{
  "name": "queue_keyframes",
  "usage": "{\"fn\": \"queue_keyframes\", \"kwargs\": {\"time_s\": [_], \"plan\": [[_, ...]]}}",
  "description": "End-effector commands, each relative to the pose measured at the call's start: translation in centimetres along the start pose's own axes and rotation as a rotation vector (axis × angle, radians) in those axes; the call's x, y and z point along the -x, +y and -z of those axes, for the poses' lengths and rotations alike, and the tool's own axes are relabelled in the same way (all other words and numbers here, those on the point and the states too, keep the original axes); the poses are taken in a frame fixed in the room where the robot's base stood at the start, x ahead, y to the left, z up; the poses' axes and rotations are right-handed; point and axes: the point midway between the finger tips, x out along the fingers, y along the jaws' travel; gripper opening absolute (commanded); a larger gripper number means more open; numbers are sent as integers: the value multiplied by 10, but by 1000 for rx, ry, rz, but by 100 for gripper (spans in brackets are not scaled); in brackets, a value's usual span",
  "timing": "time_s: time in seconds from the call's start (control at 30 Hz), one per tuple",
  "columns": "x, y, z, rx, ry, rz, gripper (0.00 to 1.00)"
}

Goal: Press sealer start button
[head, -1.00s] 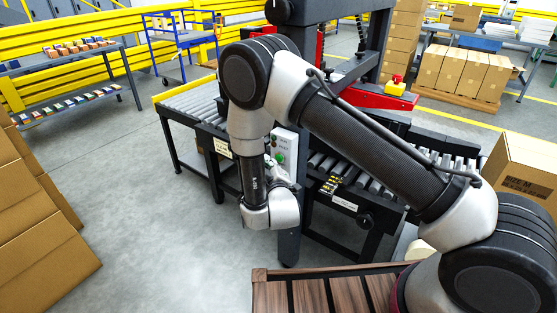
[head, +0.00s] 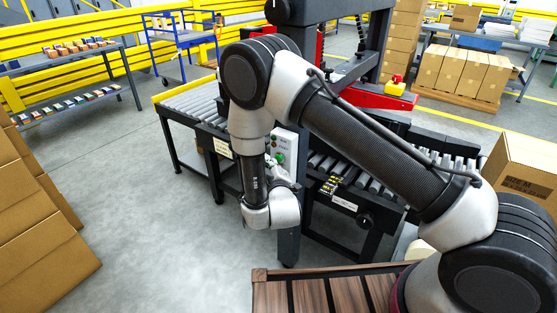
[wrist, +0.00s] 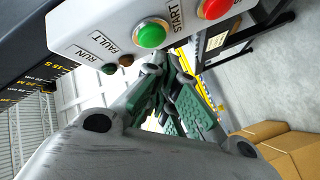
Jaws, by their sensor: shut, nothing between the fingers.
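The green start button (wrist: 152,33) sits on the sealer's light control panel (wrist: 110,27), beside the word START. It also shows in the head view (head: 280,159), just above my wrist. A red button (wrist: 214,8) is on the same panel, to the right in the wrist view. My gripper (wrist: 158,62) is shut and empty, its green-padded fingers pointing at the panel. The fingertips are just below the green button in the wrist view; I cannot tell whether they touch the panel. In the head view the fingers are mostly hidden by my wrist.
Small RUN and FAULT lamps (wrist: 117,65) are on the panel. The sealer's roller conveyor (head: 190,100) runs behind my arm. A wooden slatted surface (head: 290,293) is in front, a stack of cartons (head: 40,225) at left. Grey floor between is clear.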

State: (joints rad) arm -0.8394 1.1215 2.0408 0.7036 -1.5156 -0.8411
Motion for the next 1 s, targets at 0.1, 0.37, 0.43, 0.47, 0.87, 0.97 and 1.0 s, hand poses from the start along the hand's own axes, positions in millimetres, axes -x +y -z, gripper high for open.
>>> {"fn": "queue_keyframes", "kwargs": {"time_s": [0.1,0.37,0.43,0.47,0.87,0.97,1.0], "plan": [[0,0,0,0,0,0,0],[0,0,0,0,0,0,0],[-1,1,-1,0,0,0,0],[-1,1,-1,0,0,0,0],[-6,5,-4,0,0,0,0],[-6,5,-4,0,0,0,0],[-6,5,-4,0,0,0,0]]}}
